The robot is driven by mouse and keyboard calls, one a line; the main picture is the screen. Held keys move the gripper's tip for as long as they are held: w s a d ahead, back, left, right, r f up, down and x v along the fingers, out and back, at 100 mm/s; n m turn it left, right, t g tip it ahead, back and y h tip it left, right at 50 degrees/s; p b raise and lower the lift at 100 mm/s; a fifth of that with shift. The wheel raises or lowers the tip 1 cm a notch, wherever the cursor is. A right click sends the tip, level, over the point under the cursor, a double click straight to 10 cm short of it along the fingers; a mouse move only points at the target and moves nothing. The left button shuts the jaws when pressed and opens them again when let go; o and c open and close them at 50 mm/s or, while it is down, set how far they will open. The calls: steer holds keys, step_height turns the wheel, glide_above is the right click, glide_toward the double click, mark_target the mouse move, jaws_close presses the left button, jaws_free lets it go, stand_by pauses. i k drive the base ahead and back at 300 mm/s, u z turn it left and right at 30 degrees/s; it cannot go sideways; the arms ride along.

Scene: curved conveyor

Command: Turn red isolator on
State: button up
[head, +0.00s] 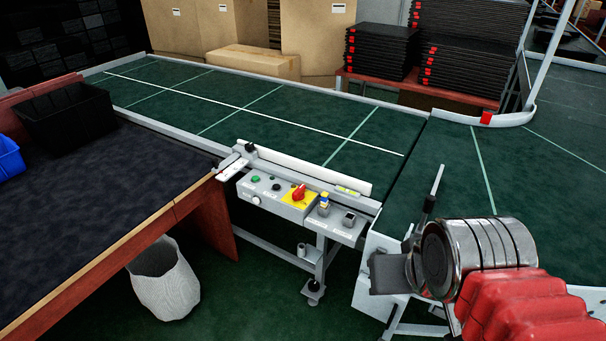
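The red isolator (299,192) is a rotary knob on a yellow plate (301,199). It sits on the grey control box (285,195) on the conveyor's near side. The knob looks slanted on its plate; I cannot tell which position it points to. My arm comes in from the lower right, with a red link and a metal cylinder. My gripper (390,272) shows as a dark block at the left end of the arm, right of and below the control box, apart from it. Its fingertips cannot be made out clearly.
The green conveyor (260,110) runs behind the box, with a grey rail (305,170). A dark-topped table (90,220) with a black bin (65,115) and a blue bin (8,158) fills the left. A white basket (163,280) stands below. Cartons (318,40) and stacked black trays (380,55) stand behind.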

mark_target(298, 194)
steer(key=u, duration=0.25)
steer(key=i, duration=0.85)
steer(key=u, duration=0.75)
steer(key=i, duration=0.55)
steer(key=u, duration=0.3)
